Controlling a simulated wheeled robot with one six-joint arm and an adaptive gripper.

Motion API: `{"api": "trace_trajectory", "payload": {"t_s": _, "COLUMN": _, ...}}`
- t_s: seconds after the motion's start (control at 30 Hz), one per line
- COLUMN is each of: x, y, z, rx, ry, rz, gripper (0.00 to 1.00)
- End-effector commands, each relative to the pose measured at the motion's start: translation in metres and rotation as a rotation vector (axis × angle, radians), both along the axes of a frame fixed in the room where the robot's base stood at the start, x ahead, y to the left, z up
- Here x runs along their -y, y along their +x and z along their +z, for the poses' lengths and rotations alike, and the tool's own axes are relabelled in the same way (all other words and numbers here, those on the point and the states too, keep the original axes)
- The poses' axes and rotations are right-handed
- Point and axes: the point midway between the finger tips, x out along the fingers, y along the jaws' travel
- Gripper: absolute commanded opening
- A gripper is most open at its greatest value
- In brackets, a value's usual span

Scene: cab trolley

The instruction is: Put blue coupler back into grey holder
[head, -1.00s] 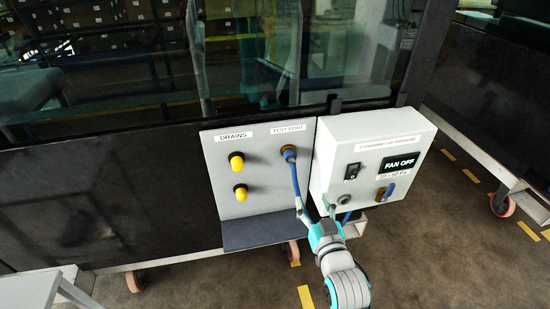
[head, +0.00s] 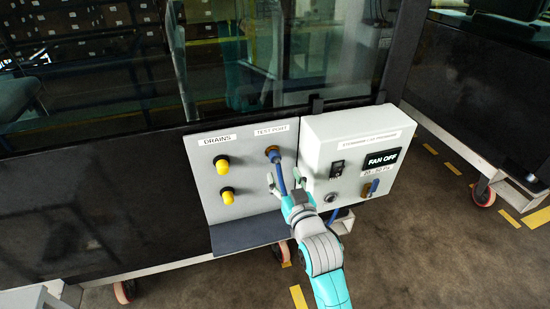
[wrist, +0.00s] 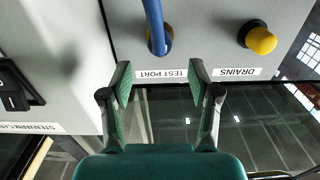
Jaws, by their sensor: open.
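The blue coupler (head: 276,159) sits in the brown-ringed TEST PORT on the light grey panel, with a blue hose hanging down from it. In the wrist view, the blue hose (wrist: 154,22) runs from the top edge to the port. My gripper (head: 285,178) is open and empty, just below the port, its fingers on either side of the hose in the head view. In the wrist view, my gripper (wrist: 159,82) has its fingertips short of the port, apart from the coupler. A grey ring (head: 332,198) low on the control box may be the holder; I cannot tell for sure.
Two yellow-capped drains (head: 222,164) are left of the port. The control box (head: 322,150) juts out close on the right, with a switch, a FAN OFF display (head: 382,160) and a blue-handled part (head: 371,188). A dark shelf (head: 248,233) projects below the panel.

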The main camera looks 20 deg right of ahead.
Motion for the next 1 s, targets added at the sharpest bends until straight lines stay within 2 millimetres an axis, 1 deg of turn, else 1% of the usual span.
{"api": "trace_trajectory", "payload": {"t_s": 0.03, "x": 0.0, "y": 0.007, "z": 0.001, "rx": 0.001, "ry": 0.0, "rz": 0.0, "gripper": 0.61}}
{"api": "trace_trajectory", "payload": {"t_s": 0.3, "x": 0.0, "y": 0.041, "z": 0.001, "rx": 0.0, "ry": 0.0, "rz": 0.0, "gripper": 0.61}}
{"api": "trace_trajectory", "payload": {"t_s": 0.5, "x": 0.0, "y": 0.062, "z": 0.0, "rx": 0.0, "ry": 0.0, "rz": 0.0, "gripper": 0.61}}
{"api": "trace_trajectory", "payload": {"t_s": 0.7, "x": 0.0, "y": 0.073, "z": 0.0, "rx": 0.0, "ry": 0.0, "rz": 0.0, "gripper": 0.61}}
{"api": "trace_trajectory", "payload": {"t_s": 1.0, "x": 0.0, "y": 0.076, "z": 0.0, "rx": 0.0, "ry": 0.0, "rz": 0.0, "gripper": 0.61}}
